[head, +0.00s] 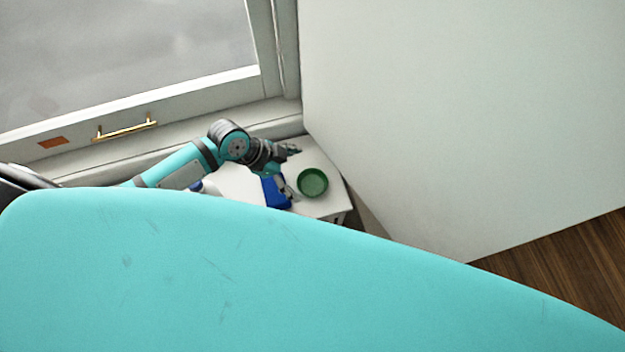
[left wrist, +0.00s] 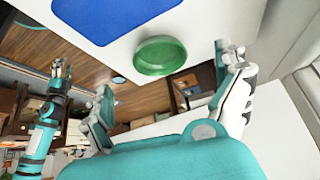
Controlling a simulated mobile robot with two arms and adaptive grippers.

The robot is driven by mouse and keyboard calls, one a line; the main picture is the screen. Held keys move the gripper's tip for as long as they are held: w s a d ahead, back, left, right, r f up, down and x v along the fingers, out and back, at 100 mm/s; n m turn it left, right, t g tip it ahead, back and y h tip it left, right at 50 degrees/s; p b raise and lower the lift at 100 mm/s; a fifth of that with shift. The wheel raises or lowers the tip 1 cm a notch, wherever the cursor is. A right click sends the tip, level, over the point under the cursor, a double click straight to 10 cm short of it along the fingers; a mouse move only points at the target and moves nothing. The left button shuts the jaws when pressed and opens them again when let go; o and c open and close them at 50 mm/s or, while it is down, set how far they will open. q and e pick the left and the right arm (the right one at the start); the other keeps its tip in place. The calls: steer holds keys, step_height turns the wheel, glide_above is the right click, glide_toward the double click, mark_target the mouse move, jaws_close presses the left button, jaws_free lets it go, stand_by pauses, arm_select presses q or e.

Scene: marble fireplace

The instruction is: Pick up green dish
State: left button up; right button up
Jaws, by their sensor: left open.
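The green dish (head: 313,183) is a small round bowl standing on a white surface (head: 322,208) in the corner. It also shows in the left wrist view (left wrist: 160,57), at the upper middle. My left gripper (head: 291,172) is open and empty, just left of the dish in the head view. In the left wrist view the dish shows beyond and between the spread fingers of this gripper (left wrist: 163,70); I see no contact. My right gripper (left wrist: 61,72) shows at the left of the left wrist view, away from the dish; its jaws are too small to judge.
A flat blue thing (head: 275,193) lies beside the dish on the white surface. A window frame with a gold handle (head: 125,129) is behind my left arm. A plain pale wall (head: 470,110) rises to the right. Wooden floor (head: 570,265) shows at lower right.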

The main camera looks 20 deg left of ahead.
mark_target(317, 184)
arm_select(q)
steer(key=shift+x, duration=0.9)
steer(key=x, duration=0.2)
steer(key=p+x, duration=0.1)
steer(key=x, duration=0.1)
steer(key=shift+w+d+p, duration=0.15)
steer(key=shift+d+p, duration=0.15)
steer(key=shift+d, duration=0.1)
steer(key=shift+d+f, duration=0.1)
steer(key=shift+f, duration=0.1)
steer(key=c, duration=1.3)
arm_select(e)
steer(key=shift+t, duration=0.4)
steer(key=w, duration=0.1)
steer(key=w+r, duration=0.2)
steer(key=shift+w+a, duration=0.1)
steer(key=shift+w, duration=0.2)
